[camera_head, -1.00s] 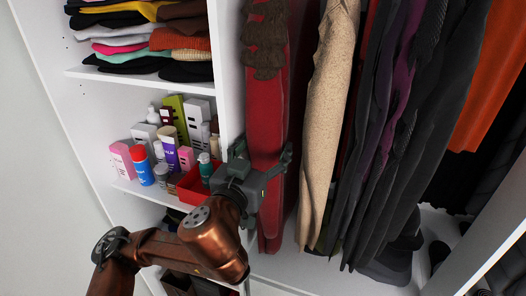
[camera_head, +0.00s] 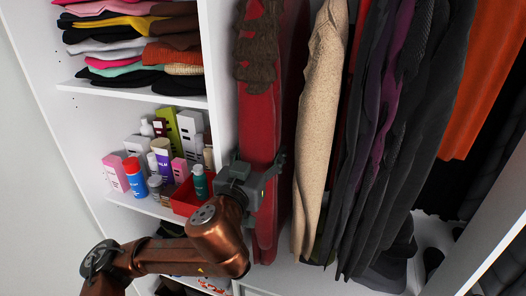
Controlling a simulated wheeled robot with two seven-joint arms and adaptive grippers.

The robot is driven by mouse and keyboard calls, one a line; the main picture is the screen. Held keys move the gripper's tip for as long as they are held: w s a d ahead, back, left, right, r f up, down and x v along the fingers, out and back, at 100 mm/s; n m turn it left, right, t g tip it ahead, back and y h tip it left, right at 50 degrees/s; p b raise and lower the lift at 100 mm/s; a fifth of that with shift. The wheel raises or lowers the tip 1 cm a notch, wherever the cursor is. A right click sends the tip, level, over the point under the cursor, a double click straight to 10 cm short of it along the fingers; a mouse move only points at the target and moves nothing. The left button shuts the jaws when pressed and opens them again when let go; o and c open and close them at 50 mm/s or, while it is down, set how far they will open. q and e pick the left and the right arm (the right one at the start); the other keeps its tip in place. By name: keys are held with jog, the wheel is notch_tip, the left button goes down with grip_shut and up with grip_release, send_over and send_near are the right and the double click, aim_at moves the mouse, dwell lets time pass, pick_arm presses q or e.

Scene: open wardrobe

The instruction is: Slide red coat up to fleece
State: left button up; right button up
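The red coat (camera_head: 257,130), with a shaggy brown collar or scarf (camera_head: 258,45) at its top, hangs at the left end of the hanging space, close to the white divider. A beige, speckled, fuzzy-looking garment (camera_head: 319,120) hangs to its right; it may be the fleece. A narrow gap separates the two. My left gripper (camera_head: 257,165) is at the lower part of the red coat. Its fingers are spread apart, one at each side edge of the coat; firm contact cannot be told. My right gripper is not in view.
Dark and purple garments (camera_head: 385,130) hang tightly right of the beige one, then an orange garment (camera_head: 485,90). Left of the divider (camera_head: 219,80) are shelves with folded clothes (camera_head: 130,45), bottles and boxes, and a red tray (camera_head: 186,199) close to my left gripper.

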aim_at(275, 153)
pick_arm(q)
jog(key=c, duration=1.1)
jog(key=shift+d, duration=0.1)
jog(key=shift+c, duration=0.2)
jog(key=shift+s+d, duration=0.1)
jog(key=shift+d, duration=0.05)
jog(key=shift+s+d, duration=0.25)
jog(key=shift+d, duration=0.7)
jog(key=shift+s+d, duration=0.15)
jog(key=shift+d, duration=0.15)
jog(key=o, duration=1.9)
jog(key=shift+d, duration=0.1)
jog(key=shift+o, duration=1.3)
